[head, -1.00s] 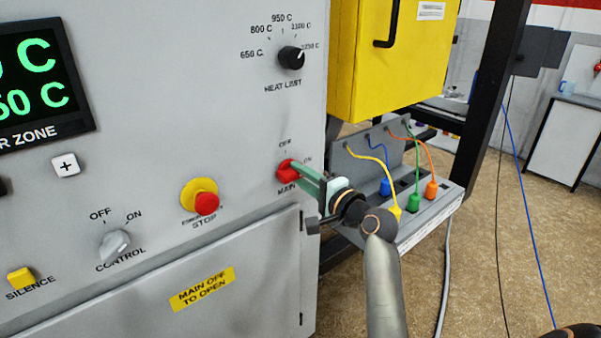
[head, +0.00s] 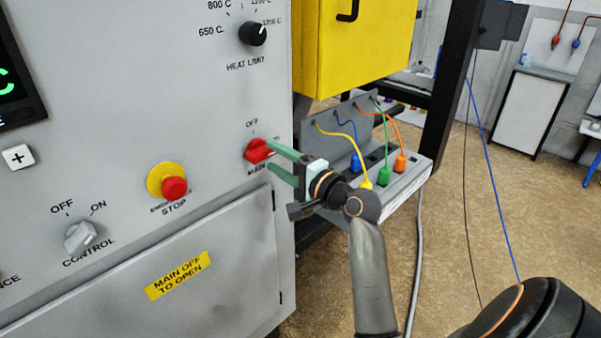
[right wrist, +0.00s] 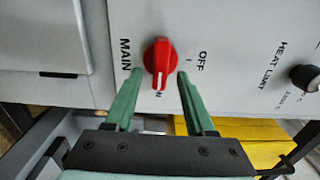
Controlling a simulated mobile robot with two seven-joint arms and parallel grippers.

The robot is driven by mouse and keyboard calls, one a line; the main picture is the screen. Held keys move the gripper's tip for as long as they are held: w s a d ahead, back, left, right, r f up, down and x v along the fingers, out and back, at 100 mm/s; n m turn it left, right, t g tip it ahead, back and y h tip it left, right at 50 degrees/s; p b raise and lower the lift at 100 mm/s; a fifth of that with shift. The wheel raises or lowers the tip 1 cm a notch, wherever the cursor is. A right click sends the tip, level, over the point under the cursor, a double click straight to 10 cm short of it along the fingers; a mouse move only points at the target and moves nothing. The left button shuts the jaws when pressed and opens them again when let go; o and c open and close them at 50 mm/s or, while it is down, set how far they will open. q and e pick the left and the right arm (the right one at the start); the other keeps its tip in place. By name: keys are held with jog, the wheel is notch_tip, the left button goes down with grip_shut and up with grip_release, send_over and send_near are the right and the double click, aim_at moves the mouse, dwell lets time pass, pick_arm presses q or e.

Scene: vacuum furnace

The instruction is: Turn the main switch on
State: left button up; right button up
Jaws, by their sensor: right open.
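The main switch is a red knob (head: 258,151) on the grey panel, between the OFF and MAIN labels. In the right wrist view the knob (right wrist: 159,62) has its white mark pointing to the partly hidden ON label, away from OFF. My right gripper (head: 269,158) is open. Its two green fingers stand on either side of the knob, one on the OFF side and one on the MAIN side, with visible gaps in the right wrist view (right wrist: 158,74). My left gripper is not in view.
A red emergency stop (head: 173,188) and the control switch (head: 81,237) are left of the main switch, with the heat limit knob (head: 253,34) above. A yellow box (head: 352,45) and a grey unit with coloured plugs (head: 412,180) stand to the right.

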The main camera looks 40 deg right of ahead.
jog(key=s+b, duration=0.1)
jog(key=s, duration=0.8)
jog(key=shift+s+d, duration=0.35)
jog(key=shift+s, duration=0.05)
